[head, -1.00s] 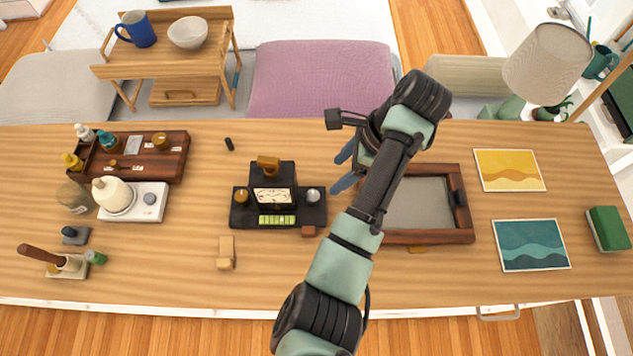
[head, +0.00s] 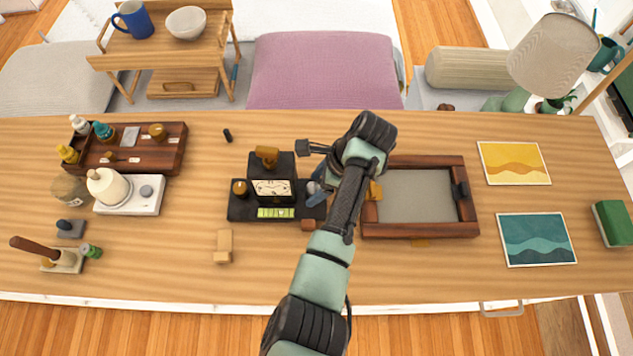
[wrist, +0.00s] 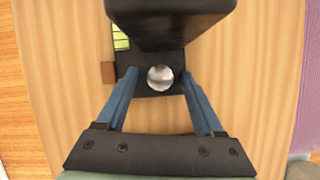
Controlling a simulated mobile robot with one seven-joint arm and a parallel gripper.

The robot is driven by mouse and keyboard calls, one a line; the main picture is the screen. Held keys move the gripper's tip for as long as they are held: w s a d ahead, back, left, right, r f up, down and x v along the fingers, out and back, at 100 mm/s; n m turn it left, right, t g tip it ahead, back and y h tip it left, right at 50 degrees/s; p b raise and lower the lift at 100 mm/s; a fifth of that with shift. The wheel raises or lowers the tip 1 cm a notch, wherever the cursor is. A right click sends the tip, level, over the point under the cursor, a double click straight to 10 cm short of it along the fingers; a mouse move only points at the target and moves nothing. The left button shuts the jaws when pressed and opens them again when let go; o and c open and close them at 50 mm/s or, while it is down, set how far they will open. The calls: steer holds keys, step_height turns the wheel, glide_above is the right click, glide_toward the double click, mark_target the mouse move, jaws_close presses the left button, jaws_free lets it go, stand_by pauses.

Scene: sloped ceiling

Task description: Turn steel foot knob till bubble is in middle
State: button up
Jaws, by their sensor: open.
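A black instrument stand (head: 240,207) sits on the table, with a dial face (head: 272,189) and a yellow-green level vial (head: 276,213) at its front. The bubble is too small to make out. A brass knob (head: 239,188) is on its left side. The round steel knob (wrist: 160,77) shows in the wrist view on the stand's right part; in the head view my arm and gripper mostly cover it. My gripper (wrist: 158,84) is open, its two blue fingers on either side of the steel knob, apart from it. Part of the vial (wrist: 120,37) shows in the wrist view.
A small red-brown block (head: 308,225) lies by the stand's front right corner. A wooden frame (head: 420,230) lies right of my arm. A pale wooden block (head: 223,246) is front left. The table between stand and left tray (head: 172,165) is mostly clear.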

jaws_close()
stand_by(0.3)
steer(key=shift+w+r+n+g, duration=0.1)
steer(key=shift+n+g, duration=0.2)
steer(key=shift+n, duration=0.2)
steer(key=shift+n+g, duration=0.4)
steer(key=shift+n, duration=0.8)
jaws_free()
